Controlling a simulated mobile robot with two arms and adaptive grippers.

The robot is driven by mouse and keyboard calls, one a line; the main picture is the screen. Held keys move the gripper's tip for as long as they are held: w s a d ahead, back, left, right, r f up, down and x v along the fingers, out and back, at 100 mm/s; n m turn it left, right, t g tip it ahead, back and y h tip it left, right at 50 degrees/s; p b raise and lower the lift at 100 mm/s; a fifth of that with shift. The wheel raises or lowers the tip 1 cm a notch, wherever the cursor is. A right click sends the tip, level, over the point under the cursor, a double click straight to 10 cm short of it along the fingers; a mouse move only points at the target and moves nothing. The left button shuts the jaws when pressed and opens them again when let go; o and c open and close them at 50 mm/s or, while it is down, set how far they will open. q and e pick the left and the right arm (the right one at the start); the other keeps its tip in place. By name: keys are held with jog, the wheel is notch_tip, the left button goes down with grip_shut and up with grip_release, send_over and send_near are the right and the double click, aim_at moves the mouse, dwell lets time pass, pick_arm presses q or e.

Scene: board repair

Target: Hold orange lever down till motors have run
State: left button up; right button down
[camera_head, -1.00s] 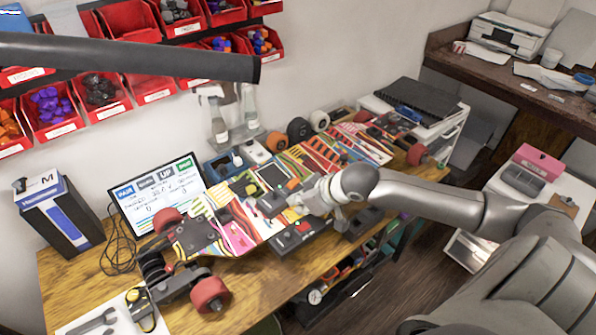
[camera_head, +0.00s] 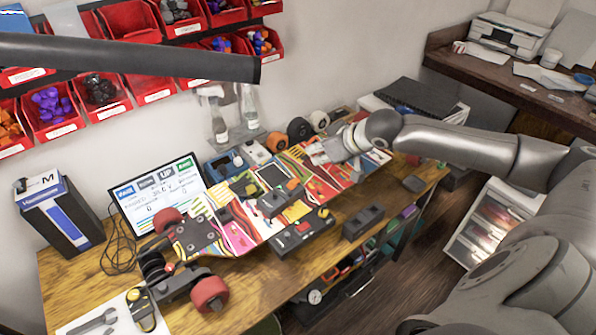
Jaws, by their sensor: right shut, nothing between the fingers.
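A small orange part (camera_head: 294,185), perhaps the lever, stands among dark blocks on the colourful long board (camera_head: 240,236); it is too small to be sure. A black control box (camera_head: 302,232) with a red button lies at the board's near edge. My right gripper (camera_head: 338,150) is shut and empty over the far right part of the board, apart from the orange part. Its fingertips are small, and I cannot tell whether they touch the board. My left gripper does not show.
A lit screen (camera_head: 158,195) stands behind the board; its small text is unreadable. A dark block (camera_head: 363,222) sits on the table's front edge. Red bins (camera_head: 152,86) hang on the wall. Loose wheels (camera_head: 299,129) and bottles stand at the back. A tool (camera_head: 141,308) lies front left.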

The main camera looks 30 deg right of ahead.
jog(key=p, duration=0.3)
send_over(297, 181)
notch_tip(297, 181, down, 7)
notch_tip(297, 181, down, 3)
jog(key=shift+s+d+r, duration=0.1)
jog(key=shift+r, duration=0.1)
jog(key=shift+f+p, duration=0.3)
jog(key=shift+f, duration=0.4)
